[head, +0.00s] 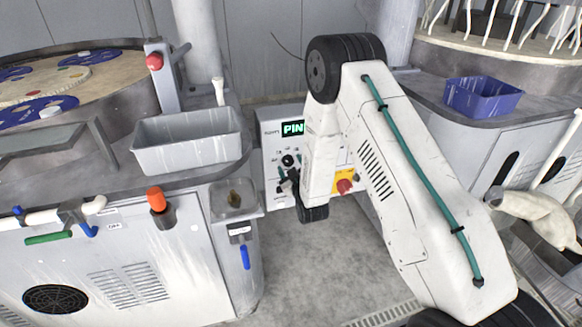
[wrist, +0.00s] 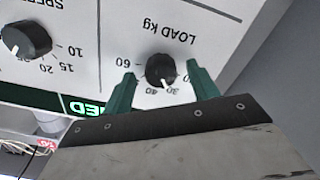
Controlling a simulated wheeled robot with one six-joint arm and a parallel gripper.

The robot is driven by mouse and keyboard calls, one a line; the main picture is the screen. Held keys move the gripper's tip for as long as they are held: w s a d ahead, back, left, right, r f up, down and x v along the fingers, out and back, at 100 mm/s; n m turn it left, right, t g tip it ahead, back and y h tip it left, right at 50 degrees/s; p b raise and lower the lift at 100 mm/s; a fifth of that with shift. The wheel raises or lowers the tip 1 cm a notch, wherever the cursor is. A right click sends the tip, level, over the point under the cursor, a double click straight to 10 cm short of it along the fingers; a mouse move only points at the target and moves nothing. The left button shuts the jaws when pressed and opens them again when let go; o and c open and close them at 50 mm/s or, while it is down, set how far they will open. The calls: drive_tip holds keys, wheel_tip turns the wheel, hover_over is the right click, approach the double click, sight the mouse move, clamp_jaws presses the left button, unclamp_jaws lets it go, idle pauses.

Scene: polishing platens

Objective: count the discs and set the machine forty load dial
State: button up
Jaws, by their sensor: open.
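The load dial (wrist: 160,71), a black knob under upside-down "LOAD kg" lettering, is on a white panel in the wrist view. Its white mark points down in the picture, between the 40 and what looks like 30. My gripper (wrist: 161,80) is open, with one green finger on each side of the knob; I cannot tell whether they touch it. In the head view the control panel (head: 271,142) is partly hidden by my arm. Several blue discs (head: 40,110) lie on the round platen at the far left. No machine number is readable.
A black speed dial (wrist: 27,39) is beside the load dial. A red knob on a yellow plate (head: 344,184) is right of my gripper in the head view. A grey bin (head: 188,155) and a blue bin (head: 482,112) stand on the side counters. Grey floor is clear below.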

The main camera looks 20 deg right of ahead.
drive_tip(key=s, duration=0.7)
drive_tip(key=shift+s, duration=0.35)
drive_tip(key=s+f+m+g, duration=0.2)
drive_tip(key=s+f+g, duration=0.5)
drive_tip(key=f+g, duration=0.25)
drive_tip(key=s+d+r+m+g, duration=0.1)
drive_tip(key=s+r+m+g, duration=0.1)
drive_tip(key=s+r, duration=1.4)
drive_tip(key=s+d+r+m+g, duration=0.1)
drive_tip(key=s+r+g, duration=0.4)
drive_tip(key=s+r, duration=1.2)
wheel_tip(320, 180, up, 6)
drive_tip(key=shift+s+d+r+m, duration=0.3)
drive_tip(key=shift+d+m, duration=0.1)
drive_tip(key=shift+d, duration=0.1)
